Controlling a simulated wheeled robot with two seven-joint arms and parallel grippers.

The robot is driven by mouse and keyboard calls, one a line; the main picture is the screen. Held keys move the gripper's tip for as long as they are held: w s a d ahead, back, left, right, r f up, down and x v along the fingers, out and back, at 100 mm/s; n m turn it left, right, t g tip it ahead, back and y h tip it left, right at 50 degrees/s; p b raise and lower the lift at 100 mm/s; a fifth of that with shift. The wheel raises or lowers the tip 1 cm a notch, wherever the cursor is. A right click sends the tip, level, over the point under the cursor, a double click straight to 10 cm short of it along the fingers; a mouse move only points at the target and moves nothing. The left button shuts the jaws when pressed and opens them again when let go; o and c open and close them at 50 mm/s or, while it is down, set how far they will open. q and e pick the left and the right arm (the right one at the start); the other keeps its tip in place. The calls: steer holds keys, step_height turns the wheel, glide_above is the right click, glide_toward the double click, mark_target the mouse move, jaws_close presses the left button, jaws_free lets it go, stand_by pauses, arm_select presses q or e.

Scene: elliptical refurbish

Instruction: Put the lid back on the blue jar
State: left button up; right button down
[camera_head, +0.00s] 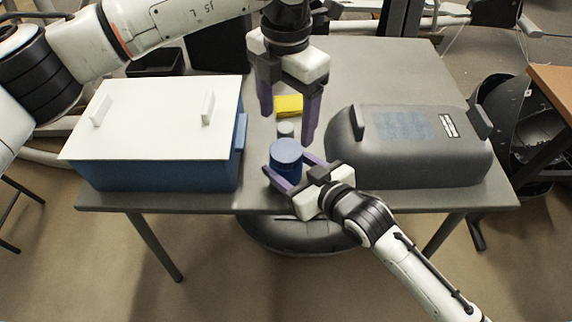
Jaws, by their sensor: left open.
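The blue jar (286,171) stands upright near the table's front edge, between the two boxes. A flat, round blue top that looks like the lid (287,150) covers its mouth; whether it is fully seated is not clear. My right gripper (289,168) reaches in from the lower right, with its purple fingers on either side of the jar body, seemingly shut on it. My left gripper (289,122) hangs above and behind the jar, pointing down. Its fingers are open and apart, with nothing between them in the air.
A small grey cylinder (286,130) and a yellow block (288,106) sit behind the jar. A blue box with a white handled lid (150,118) stands at left. A dark grey case with handles (420,160) stands at right. The grey table (380,62) is clear at the back.

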arm_select(q)
steer(key=shift+r, duration=1.7)
arm_select(e)
steer(key=c, duration=0.6)
jaws_free()
steer(key=shift+o, duration=0.2)
steer(key=p+v, duration=0.1)
steer(key=v, duration=0.9)
steer(key=shift+s+r, duration=0.15)
arm_select(q)
steer(key=shift+r, duration=0.55)
